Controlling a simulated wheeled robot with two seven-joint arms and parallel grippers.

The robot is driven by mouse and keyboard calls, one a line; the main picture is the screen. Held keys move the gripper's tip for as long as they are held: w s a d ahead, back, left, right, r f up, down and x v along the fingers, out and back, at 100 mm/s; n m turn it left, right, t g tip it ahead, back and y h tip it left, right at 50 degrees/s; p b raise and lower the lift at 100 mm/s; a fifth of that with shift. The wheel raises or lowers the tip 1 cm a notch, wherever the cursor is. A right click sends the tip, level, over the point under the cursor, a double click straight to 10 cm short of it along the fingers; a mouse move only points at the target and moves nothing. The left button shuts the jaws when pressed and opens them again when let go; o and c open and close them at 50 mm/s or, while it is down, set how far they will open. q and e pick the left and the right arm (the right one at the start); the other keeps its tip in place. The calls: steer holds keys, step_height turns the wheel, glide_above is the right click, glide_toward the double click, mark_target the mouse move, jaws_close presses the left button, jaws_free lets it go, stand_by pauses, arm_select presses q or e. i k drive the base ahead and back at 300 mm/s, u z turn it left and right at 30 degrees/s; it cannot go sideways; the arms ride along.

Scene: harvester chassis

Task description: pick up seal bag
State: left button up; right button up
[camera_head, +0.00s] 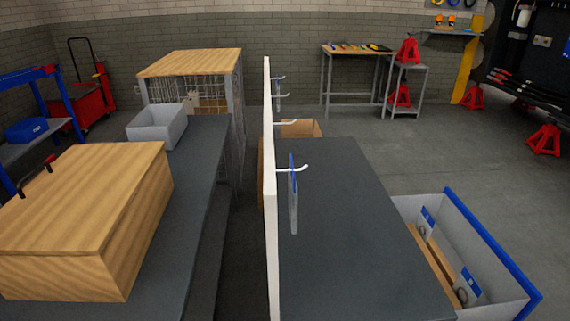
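A thin clear bag with a blue top strip (293,200) hangs from a white hook (304,168) on the right face of an upright white panel (270,200). I see it nearly edge-on, so its front and contents cannot be made out. Two more clear bags with blue labels, one farther back (428,224) and one nearer (467,287), stand in a grey bin with a blue rim (496,248) at the lower right. Small rings show in them. Which of these is the seal bag I cannot tell. Neither of my grippers is in view.
A bare dark tabletop (355,235) lies right of the panel. A wooden box (85,215) and a grey bin (158,127) stand on the left bench (190,215). Open floor (450,150) lies behind the right table.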

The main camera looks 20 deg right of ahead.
mark_target(468, 294)
steer(key=z, duration=1.55)
steer(key=k, duration=0.25)
steer(key=z, duration=0.45)
steer(key=i, duration=0.5)
steer(key=z, duration=0.65)
steer(key=i, duration=0.85)
steer(key=z, duration=0.1)
